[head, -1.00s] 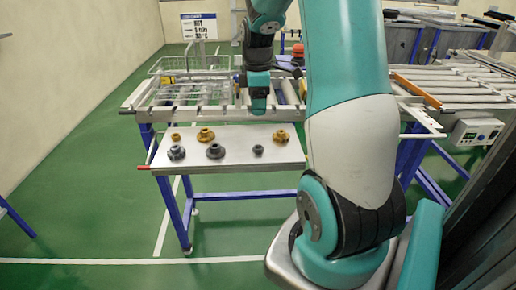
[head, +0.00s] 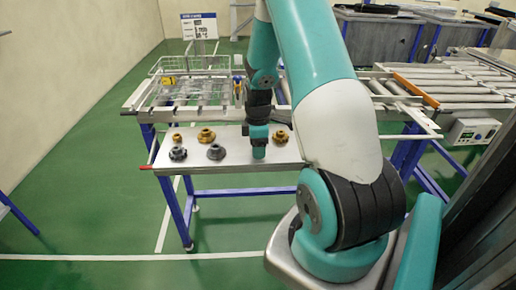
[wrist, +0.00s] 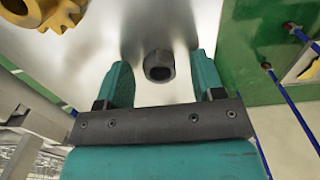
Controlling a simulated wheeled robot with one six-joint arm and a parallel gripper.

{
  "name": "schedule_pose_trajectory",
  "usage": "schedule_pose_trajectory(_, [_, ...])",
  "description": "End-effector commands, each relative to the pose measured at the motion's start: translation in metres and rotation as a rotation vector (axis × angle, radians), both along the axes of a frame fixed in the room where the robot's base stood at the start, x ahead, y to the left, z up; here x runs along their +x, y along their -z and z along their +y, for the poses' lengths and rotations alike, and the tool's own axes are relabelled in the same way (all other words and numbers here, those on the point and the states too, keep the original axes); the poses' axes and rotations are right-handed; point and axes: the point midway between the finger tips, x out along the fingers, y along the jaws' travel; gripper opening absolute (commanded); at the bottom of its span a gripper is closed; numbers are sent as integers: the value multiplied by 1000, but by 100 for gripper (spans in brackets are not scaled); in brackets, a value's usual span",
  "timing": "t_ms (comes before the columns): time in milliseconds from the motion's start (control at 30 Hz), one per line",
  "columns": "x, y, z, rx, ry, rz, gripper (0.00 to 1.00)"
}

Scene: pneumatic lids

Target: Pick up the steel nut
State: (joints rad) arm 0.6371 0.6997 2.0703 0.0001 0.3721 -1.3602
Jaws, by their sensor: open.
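The steel nut (wrist: 159,66) is a small dark grey ring with a round hole, lying on the pale metal plate. In the wrist view it sits in the gap between the two teal fingers of my gripper (wrist: 160,60), with room on both sides. My gripper is open and holds nothing. In the head view my gripper (head: 258,153) points down at the right half of the plate and hides the nut.
The plate (head: 225,175) also bears a brass part (head: 281,136) right of my gripper, another brass part (head: 206,135), and grey parts (head: 216,152) and (head: 178,154) to the left. A roller conveyor (head: 455,90) stands at the right. Wire baskets (head: 185,90) stand behind.

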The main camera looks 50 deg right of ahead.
Motion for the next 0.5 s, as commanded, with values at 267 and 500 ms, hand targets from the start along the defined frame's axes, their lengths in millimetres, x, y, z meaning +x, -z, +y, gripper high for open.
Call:
schedule_pose_trajectory(267, [0,1,0,-1,0,-1,46])
schedule_pose_trajectory(500, [0,0,0,-1,0,-1,7])
